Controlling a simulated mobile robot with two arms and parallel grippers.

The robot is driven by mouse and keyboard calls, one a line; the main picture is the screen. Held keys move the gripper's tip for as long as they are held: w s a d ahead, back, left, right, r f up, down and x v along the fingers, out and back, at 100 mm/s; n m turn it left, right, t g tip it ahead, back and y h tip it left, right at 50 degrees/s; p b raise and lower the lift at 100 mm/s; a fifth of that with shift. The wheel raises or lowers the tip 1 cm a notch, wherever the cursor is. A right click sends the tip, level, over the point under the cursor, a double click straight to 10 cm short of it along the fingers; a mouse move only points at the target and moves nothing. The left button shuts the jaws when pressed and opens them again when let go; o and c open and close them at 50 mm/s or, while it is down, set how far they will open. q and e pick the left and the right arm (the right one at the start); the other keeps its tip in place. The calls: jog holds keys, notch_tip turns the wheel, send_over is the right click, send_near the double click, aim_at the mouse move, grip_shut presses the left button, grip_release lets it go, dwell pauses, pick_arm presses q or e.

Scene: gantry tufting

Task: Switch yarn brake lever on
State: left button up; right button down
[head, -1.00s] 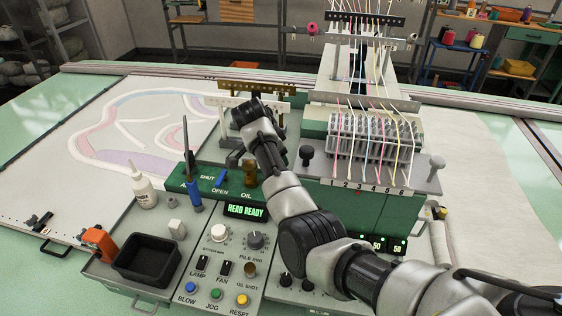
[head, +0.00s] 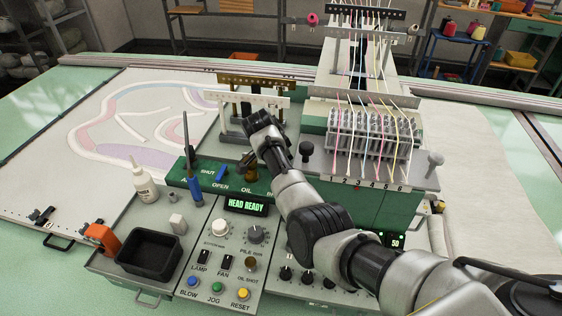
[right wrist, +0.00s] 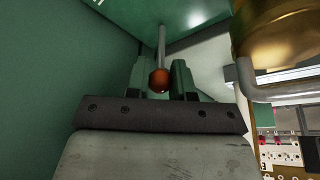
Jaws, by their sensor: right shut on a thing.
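The rod runs from the knob toward the top of that view, against green panel surfaces. In the head view my right arm (head: 318,232) reaches in from the lower right over the green control panel (head: 178,182). It hides the lever, the fingers and most of a label beginning with B. My left gripper is not in view.
A brass oil cup (head: 249,171) stands close to my right gripper; a brass body (right wrist: 275,35) fills the right of the wrist view. A blue valve lever (head: 220,174), a blue-handled tool (head: 193,184) and a yarn rack (head: 370,137) stand nearby. The display (head: 247,205) reads HEAD READY.

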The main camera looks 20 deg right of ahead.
jog(key=shift+s+a+f+t+h, duration=0.15)
jog(key=shift+s+a+t+h, duration=0.15)
jog(key=shift+t+h, duration=0.15)
jog(key=shift+s+a+t+b, duration=0.1)
jog(key=shift+s+t+b, duration=0.2)
jog(key=shift+t, duration=0.15)
jog(key=shift+s+a+f+t+h+b, duration=0.25)
jog(key=shift+t+h+b, duration=0.1)
jog(key=shift+t+h, duration=0.1)
jog(key=shift+s+a+f+m+t+h+b, duration=0.2)
jog(key=shift+s+m+t+h+b, duration=0.2)
jog(key=shift+t+h+b, duration=0.45)
jog(key=shift+a+r+b, duration=0.1)
jog(key=shift+r+b, duration=0.1)
jog(key=shift+b, duration=0.15)
jog(key=c, duration=1)
grip_release()
